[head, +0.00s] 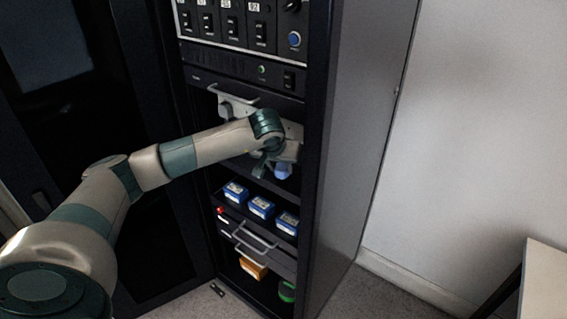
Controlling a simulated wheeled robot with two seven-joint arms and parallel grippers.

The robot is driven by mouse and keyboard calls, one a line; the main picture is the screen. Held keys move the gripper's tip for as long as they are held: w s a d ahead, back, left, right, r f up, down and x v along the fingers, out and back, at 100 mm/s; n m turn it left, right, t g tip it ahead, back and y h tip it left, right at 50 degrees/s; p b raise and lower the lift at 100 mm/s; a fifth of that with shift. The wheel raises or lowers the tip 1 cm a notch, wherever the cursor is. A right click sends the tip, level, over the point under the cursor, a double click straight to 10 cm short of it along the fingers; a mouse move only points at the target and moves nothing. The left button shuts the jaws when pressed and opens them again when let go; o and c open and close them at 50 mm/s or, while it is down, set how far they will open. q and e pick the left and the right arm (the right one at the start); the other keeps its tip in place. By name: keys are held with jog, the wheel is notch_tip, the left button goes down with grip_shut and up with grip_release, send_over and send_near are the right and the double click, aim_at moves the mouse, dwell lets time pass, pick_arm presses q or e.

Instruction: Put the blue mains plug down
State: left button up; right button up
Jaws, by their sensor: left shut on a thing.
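My left gripper (274,168) reaches into the open bay of a dark rack cabinet and points down. It is shut on the blue mains plug (283,172), of which a small pale-blue part shows at the fingers. The wrist and fingers hide the rest of the plug. I cannot tell whether the plug touches the surface below it. My right gripper is not in view.
Blue boxes (261,207) stand on a shelf below the gripper. Above is a panel with switches and a blue button (294,39). A drawer handle (255,238), an orange item (253,268) and a green item (287,291) are lower. A table (542,285) stands at right.

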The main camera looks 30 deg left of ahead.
pick_arm(q)
jog(key=w, duration=0.1)
jog(key=w+a+p, duration=0.1)
jog(key=w, duration=0.1)
jog(key=shift+r, duration=0.1)
jog(key=shift+f+p, duration=0.5)
jog(key=shift+f, duration=0.25)
jog(key=shift+f, duration=0.15)
jog(key=o, duration=1)
